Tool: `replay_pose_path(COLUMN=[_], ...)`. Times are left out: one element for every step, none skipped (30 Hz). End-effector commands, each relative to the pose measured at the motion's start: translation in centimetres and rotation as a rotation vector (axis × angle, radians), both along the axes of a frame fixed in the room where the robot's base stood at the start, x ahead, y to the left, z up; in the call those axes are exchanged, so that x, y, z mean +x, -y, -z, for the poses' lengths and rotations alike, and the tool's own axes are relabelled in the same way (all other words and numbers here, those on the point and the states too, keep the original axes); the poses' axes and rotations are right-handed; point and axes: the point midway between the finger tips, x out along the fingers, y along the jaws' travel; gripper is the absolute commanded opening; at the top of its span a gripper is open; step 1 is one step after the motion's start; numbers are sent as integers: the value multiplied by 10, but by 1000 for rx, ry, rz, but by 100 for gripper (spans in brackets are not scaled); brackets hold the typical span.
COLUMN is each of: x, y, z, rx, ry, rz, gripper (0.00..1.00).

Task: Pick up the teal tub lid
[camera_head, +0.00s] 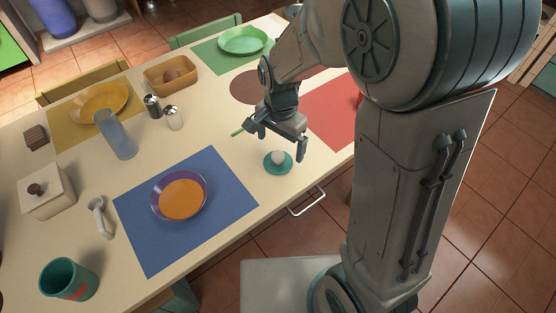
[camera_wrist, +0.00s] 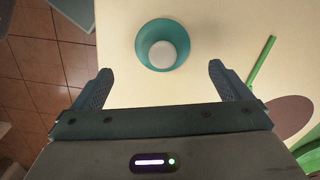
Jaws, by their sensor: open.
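The teal tub lid (camera_head: 278,168) is a small round piece with a white knob-like top (camera_head: 278,157), lying on the table near its front edge. In the wrist view the teal lid (camera_wrist: 146,51) shows from above, with the pale round part (camera_wrist: 163,54) over its middle. My gripper (camera_head: 276,142) is open and empty above the table, just behind and above the lid in the head view. In the wrist view the lid lies beyond my two fingertips (camera_wrist: 160,75), roughly centred between them, and not touched.
A green stick (camera_wrist: 262,60) lies right of the lid in the wrist view. A blue mat (camera_head: 225,205) with a purple-rimmed bowl (camera_head: 155,208) is to the left. A drawer handle (camera_head: 308,203) sticks out below the table edge. Salt and pepper shakers (camera_head: 174,119) stand further back.

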Motion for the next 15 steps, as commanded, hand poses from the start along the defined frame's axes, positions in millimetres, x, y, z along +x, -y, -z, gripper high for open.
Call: replay_pose_path(x=[0, 0, 0, 0, 0, 0, 0, 0, 1, 1, 1, 2, 2, 2, 2], y=[0, 0, 0, 0, 0, -1, -1, -2, -2, -3, -3, -4, -3, -3, -4], z=[5, 7, 8, 10, 12, 16, 21, 26, 32, 36, 41, 47, 50, 54, 57], rx=[0, 0, 0, 0, -1, -1, -1, -2, -2, -1, -1, 0, 0, 0, 0], ry=[-1, 0, 0, 0, -1, -2, -2, -4, -4, -3, -5, -3, -3, -3, -1], rz=[0, 0, 0, 0, -1, -1, -1, -1, -1, 0, 0, 0, 0, 0, 1], gripper=[97, 97, 97, 97, 97, 97, 97, 97, 97, 97, 97, 97, 97, 97, 97])
